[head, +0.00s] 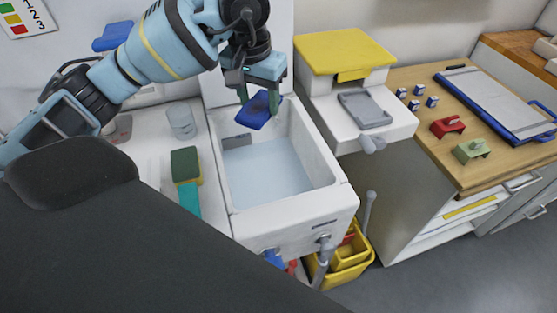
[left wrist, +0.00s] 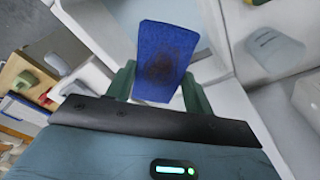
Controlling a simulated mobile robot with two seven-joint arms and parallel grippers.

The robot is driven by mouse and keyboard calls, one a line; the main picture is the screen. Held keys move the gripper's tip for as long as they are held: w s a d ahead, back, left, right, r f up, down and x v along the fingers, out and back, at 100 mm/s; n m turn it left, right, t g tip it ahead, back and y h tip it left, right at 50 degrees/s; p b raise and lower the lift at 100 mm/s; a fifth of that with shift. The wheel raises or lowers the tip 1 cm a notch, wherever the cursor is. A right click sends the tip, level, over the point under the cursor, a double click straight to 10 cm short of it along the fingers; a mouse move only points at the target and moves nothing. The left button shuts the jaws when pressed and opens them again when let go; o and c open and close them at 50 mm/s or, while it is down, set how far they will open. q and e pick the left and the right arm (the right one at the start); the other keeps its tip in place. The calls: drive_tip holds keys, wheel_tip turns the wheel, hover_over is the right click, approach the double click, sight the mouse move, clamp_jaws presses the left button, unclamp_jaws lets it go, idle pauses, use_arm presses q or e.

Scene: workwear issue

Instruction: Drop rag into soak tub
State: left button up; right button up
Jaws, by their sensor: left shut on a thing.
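My left gripper (head: 260,96) is shut on a blue rag (head: 254,111) above the back part of the white soak tub (head: 231,196). The rag hangs tilted between the fingers and is clear of the pale blue water (head: 266,172) in the tub. In the left wrist view the rag (left wrist: 166,62) shows a dark stain and sits between the green fingertips (left wrist: 155,85). My right gripper is not in view.
A wooden bench (head: 430,120) with small blocks and red and green pieces is further right. A yellow bucket (head: 350,258) is below.

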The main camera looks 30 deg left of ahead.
use_arm(q)
drive_tip(key=shift+w+r, duration=0.1)
drive_tip(key=shift+w, duration=0.15)
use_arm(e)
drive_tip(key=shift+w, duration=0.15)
use_arm(q)
drive_tip(key=shift+s, duration=0.15)
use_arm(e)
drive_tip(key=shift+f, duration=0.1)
